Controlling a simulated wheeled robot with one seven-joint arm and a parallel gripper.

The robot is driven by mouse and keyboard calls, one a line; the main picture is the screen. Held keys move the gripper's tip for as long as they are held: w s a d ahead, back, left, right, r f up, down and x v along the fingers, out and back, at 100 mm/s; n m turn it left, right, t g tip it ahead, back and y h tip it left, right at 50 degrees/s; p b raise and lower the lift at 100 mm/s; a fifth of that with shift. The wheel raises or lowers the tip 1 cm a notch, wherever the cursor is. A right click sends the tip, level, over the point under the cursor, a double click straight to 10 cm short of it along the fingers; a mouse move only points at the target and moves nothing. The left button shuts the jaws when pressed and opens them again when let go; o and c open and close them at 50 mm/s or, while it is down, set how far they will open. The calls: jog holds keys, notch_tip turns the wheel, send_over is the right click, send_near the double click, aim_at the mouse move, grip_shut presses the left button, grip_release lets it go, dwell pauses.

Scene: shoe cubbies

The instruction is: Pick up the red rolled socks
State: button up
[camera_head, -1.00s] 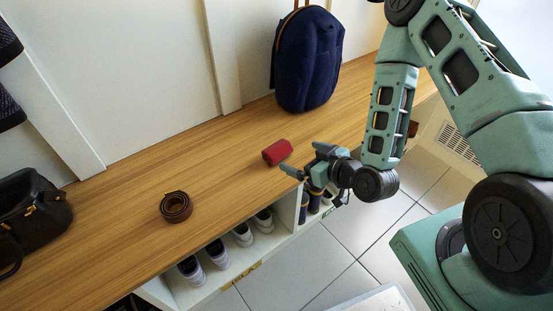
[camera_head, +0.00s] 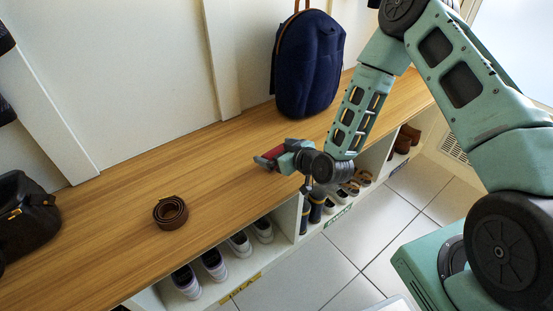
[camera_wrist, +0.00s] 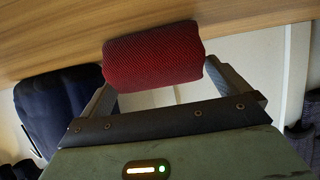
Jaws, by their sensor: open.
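The red rolled socks (camera_wrist: 152,56) lie on the wooden bench top (camera_head: 115,225), seen large at the top middle of the wrist view. In the head view only a small red part of the socks (camera_head: 268,157) shows, the rest hidden behind my gripper (camera_head: 272,159). In the wrist view my gripper (camera_wrist: 160,82) is open, with one finger on either side of the socks. The socks sit between or just ahead of the fingertips. I cannot tell whether the fingers touch them.
A coiled brown belt (camera_head: 170,212) lies on the bench to the left. A navy backpack (camera_head: 308,65) stands behind against the wall, and a dark bag (camera_head: 25,215) is at far left. Shoes (camera_head: 214,263) fill cubbies below. The bench between belt and socks is clear.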

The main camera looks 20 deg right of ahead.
jog(key=shift+w, duration=0.1)
jog(key=c, duration=1)
